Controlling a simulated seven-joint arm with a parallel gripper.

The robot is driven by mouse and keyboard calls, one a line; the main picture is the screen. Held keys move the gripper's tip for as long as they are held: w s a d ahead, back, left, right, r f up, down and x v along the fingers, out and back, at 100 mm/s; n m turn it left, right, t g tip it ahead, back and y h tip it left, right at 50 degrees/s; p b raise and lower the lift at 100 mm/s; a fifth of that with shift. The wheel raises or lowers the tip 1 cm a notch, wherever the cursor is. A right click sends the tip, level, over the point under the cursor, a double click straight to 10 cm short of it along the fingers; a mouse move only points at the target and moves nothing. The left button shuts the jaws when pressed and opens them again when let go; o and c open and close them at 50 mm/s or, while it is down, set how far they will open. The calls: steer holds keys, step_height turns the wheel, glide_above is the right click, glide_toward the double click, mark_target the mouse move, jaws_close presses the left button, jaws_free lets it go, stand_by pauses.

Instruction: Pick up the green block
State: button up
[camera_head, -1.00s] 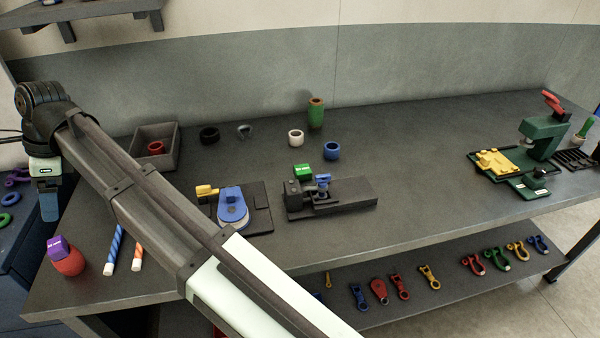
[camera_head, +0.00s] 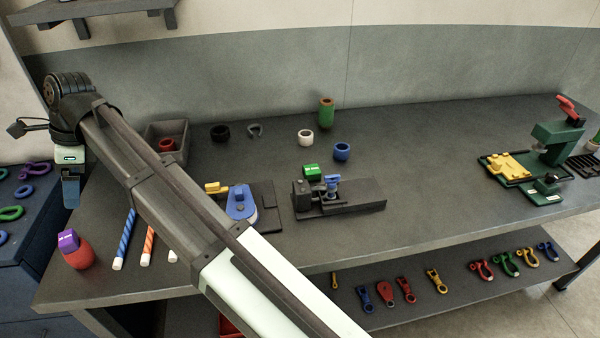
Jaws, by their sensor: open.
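The green block (camera_head: 312,172) is a small block with light markings on its top. It stands at the rear edge of a dark fixture (camera_head: 355,194) near the middle of the bench, beside a small blue part (camera_head: 332,183). It appears upright, and the fixture hides part of its lower front. My gripper (camera_head: 71,192) hangs at the far left, pointing down near the bench's left edge, well away from the green block. Its jaws are open and nothing shows between them. The finger gap is too small to make out.
A purple block (camera_head: 68,240) rests on a red round piece (camera_head: 79,257) at the left. The bench (camera_head: 430,160) is clear right of the fixture.

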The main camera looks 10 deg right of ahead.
steer(key=w+d+m+t, duration=0.1)
steer(key=w+d+m, duration=0.2)
steer(key=w+d, duration=1)
steer(key=m+h, duration=0.1)
steer(key=h, duration=0.3)
glide_above(313, 168)
steer(key=shift+t, duration=0.3)
steer(key=f, duration=1.2)
steer(key=shift+s+d+f, duration=0.2)
steer(key=shift+s+d, duration=0.05)
steer(key=shift+s, duration=0.05)
steer(key=shift+w+a+f, duration=0.1)
steer(key=shift+w+f, duration=0.05)
steer(key=shift+f, duration=1.25)
steer(key=shift+w+a+f, duration=0.1)
steer(key=shift+f, duration=1.25)
steer(key=shift+c, duration=0.3)
